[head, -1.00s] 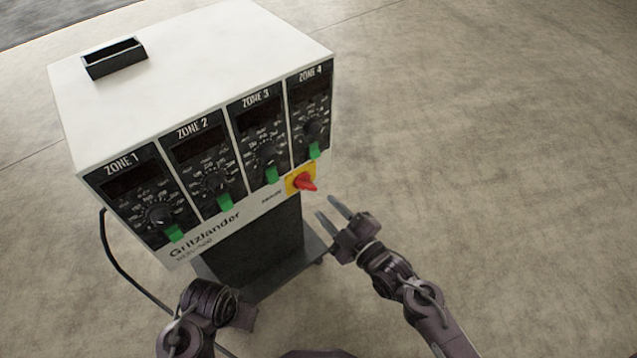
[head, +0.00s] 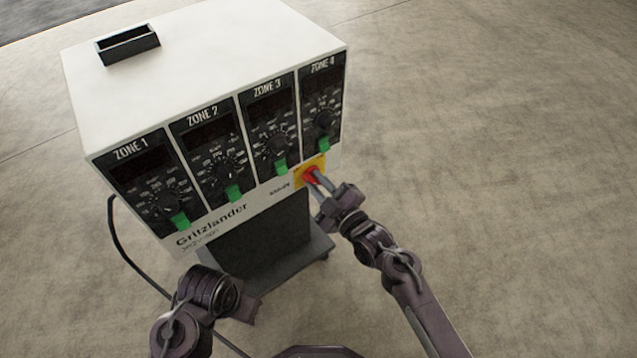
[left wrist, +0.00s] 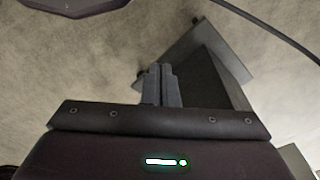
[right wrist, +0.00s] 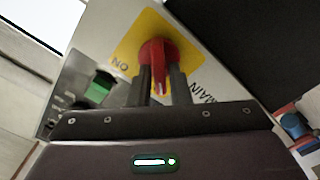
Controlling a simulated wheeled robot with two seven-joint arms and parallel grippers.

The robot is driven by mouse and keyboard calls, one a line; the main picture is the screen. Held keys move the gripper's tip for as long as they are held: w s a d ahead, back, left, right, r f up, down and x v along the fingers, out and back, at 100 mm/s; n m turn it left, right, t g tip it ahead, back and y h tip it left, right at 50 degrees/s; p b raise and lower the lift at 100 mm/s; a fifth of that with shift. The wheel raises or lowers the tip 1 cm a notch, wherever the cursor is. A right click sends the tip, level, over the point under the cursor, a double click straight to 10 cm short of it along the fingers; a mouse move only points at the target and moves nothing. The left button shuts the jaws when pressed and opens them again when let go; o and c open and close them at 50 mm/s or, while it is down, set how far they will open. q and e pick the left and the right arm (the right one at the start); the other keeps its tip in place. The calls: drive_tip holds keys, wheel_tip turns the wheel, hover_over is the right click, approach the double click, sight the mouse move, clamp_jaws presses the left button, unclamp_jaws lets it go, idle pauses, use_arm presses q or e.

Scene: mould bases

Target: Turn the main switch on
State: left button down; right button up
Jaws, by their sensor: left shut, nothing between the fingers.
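The main switch is a red knob (right wrist: 158,58) on a yellow plate (right wrist: 140,40), low at the right end of the machine's front; it also shows in the head view (head: 311,175). In the head view the right gripper (head: 319,183) partly hides the knob. My left gripper (left wrist: 161,84) is shut and empty, low before the machine's stand.
The white control box (head: 210,50) has several zone panels with dials and green switches (head: 233,193). It stands on a dark pedestal (head: 265,250) with a base plate. A black cable (head: 125,250) hangs at the left. The floor to the right is clear.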

clamp_jaws()
